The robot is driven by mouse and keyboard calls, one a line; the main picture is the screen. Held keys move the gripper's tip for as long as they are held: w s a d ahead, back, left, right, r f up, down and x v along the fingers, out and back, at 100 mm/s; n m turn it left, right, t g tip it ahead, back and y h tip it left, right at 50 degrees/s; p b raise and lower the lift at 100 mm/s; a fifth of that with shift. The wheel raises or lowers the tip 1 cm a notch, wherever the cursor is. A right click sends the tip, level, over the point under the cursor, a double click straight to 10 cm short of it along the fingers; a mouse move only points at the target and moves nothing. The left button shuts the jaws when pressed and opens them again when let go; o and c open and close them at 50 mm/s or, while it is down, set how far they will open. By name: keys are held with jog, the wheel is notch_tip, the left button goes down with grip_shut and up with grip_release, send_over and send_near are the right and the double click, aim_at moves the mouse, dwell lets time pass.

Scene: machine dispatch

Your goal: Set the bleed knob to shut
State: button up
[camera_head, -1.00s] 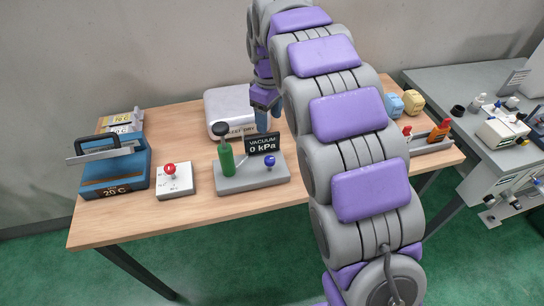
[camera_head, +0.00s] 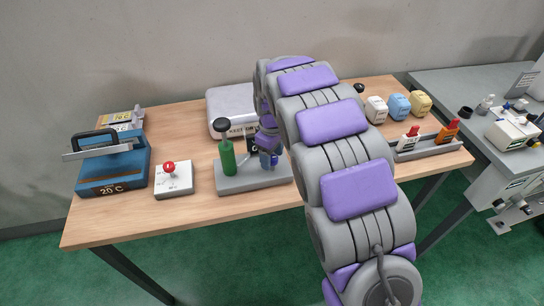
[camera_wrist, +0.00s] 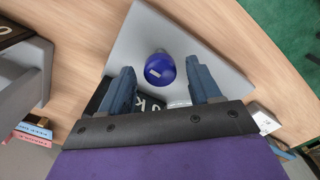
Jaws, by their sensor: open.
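The blue knob (camera_wrist: 160,68) stands on the grey base plate (camera_wrist: 133,40) of the vacuum unit, with a pale mark on its top. No shut marking is readable beside it. In the head view, the base plate (camera_head: 238,186) also carries a green pump cylinder (camera_head: 227,158) with a black top and the dark display (camera_head: 251,142), now mostly hidden. My gripper (camera_head: 268,160) is over the right part of the plate. In the wrist view its blue fingers are open, one on each side of the knob as seen from above; contact is not clear.
A white box with a red knob (camera_head: 170,168) and a blue 20 C unit (camera_head: 112,170) stand to the left. A pale dry box (camera_head: 228,100) is behind. Bottles (camera_head: 397,106) and a grey tray (camera_head: 428,148) are at the right. The front table strip is clear.

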jog(key=shift+c, duration=0.4)
jog(key=c, duration=1)
jog(key=shift+o, duration=0.2)
jog(key=shift+p, duration=0.35)
jog(key=m+p, duration=0.3)
jog(key=p, duration=0.1)
jog(key=shift+r+m, duration=0.15)
jog(key=shift+m, duration=0.15)
jog(key=m+p, duration=0.3)
jog(key=m, duration=0.1)
jog(key=shift+m+p, duration=0.3)
jog(key=m+p, duration=0.2)
jog(key=m, duration=0.2)
jog(key=shift+m+p, duration=0.3)
jog(key=shift+p, duration=0.1)
jog(key=m+p, duration=0.1)
jog(key=m, duration=0.1)
jog(key=m+p, duration=0.1)
jog(key=m, duration=0.1)
jog(key=shift+f+m, duration=0.2)
jog(key=shift+m, duration=0.1)
